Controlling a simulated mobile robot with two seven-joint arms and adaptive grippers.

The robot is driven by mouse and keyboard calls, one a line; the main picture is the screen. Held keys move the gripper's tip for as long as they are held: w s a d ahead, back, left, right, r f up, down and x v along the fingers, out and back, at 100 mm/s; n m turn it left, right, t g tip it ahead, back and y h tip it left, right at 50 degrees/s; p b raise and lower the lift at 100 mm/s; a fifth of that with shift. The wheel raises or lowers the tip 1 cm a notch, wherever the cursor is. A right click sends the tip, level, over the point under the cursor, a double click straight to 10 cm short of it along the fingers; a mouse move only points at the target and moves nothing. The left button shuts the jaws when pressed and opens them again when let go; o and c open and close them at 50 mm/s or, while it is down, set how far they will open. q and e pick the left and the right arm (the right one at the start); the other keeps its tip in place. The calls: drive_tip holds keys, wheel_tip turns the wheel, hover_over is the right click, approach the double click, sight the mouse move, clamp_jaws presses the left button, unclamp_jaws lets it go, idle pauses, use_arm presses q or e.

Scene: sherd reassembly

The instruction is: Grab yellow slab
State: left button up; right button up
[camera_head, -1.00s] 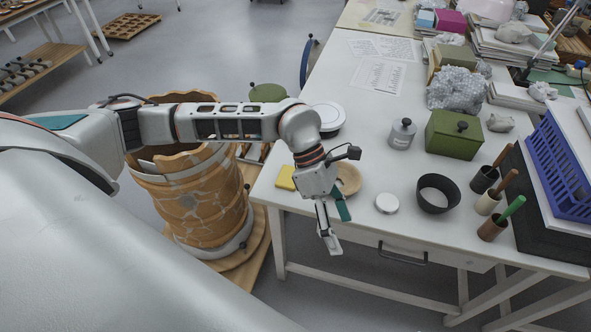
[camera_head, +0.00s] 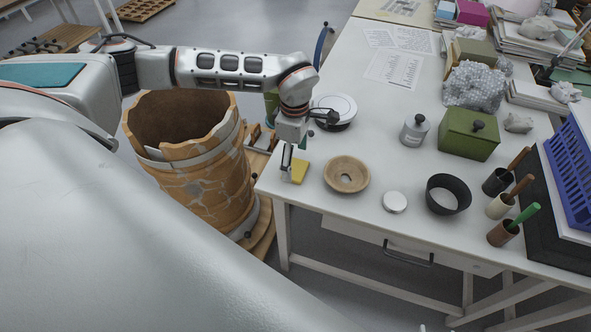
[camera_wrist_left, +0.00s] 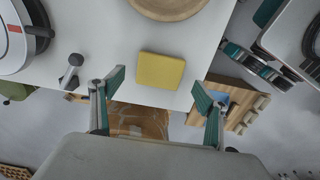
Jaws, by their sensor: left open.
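The yellow slab (camera_head: 299,171) lies flat on the white table (camera_head: 300,220) near its left front corner. My left gripper (camera_head: 292,166) is over that corner, beside the slab's left side in the head view, and hides part of it. In the left wrist view the slab (camera_wrist_left: 160,71) lies ahead of and between the two spread fingers (camera_wrist_left: 158,88). The fingers are open, with nothing between them, and do not appear to touch the slab. My right gripper is not in view.
A wooden bowl (camera_head: 347,174) stands just right of the slab, with a round white-topped device (camera_head: 334,109) behind. A white lid (camera_head: 394,202) and black bowl (camera_head: 448,194) are further right. A large cracked orange vessel (camera_head: 190,160) stands left of the table.

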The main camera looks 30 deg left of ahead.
sight(295, 171)
use_arm(q)
wheel_tip(295, 171, down, 3)
drive_tip(key=shift+r, duration=0.1)
drive_tip(key=c, duration=1.2)
